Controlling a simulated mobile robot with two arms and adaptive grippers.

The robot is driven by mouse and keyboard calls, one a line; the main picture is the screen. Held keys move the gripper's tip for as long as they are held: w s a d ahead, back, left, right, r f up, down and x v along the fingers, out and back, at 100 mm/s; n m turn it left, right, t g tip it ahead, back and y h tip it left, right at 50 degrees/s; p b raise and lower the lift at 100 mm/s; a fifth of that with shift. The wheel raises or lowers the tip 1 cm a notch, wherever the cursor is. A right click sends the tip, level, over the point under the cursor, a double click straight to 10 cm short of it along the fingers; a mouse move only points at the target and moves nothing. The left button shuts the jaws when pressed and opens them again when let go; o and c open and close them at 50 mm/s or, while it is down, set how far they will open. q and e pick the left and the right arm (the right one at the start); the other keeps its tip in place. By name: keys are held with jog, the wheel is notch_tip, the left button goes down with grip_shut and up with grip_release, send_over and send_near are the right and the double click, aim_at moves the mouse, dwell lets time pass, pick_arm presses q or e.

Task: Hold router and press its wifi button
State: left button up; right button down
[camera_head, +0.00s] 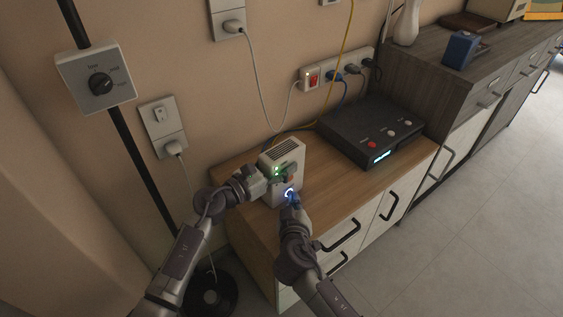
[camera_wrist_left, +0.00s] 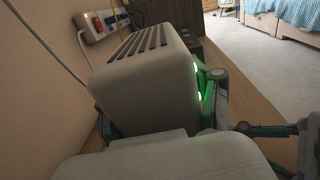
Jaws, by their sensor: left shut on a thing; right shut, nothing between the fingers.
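The router (camera_head: 285,158) is a white upright box with a slotted top, standing on the wooden cabinet top in the head view. Green lights and a glowing blue-white ring (camera_head: 289,193) show on its front. My left gripper (camera_head: 279,174) is shut on the router, with a finger across its front. In the left wrist view the router (camera_wrist_left: 140,85) fills the middle, with a green-lit finger along its right side. My right gripper (camera_head: 293,199) is shut and empty, its tips at or very near the glowing ring. I cannot tell whether they touch it.
A black box with a lit display (camera_head: 370,128) sits on the wooden cabinet (camera_head: 333,182), right of the router. A power strip (camera_head: 337,76) with plugs and cables is on the wall behind. A dark grey cabinet (camera_head: 440,70) stands further right. Floor at lower right is clear.

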aim_at(313, 218)
jog(key=shift+s+d, duration=0.3)
jog(key=shift+s, duration=0.1)
jog(key=shift+s+d, duration=2)
jog(key=shift+s, duration=0.3)
pick_arm(q)
jog(key=o, duration=1.5)
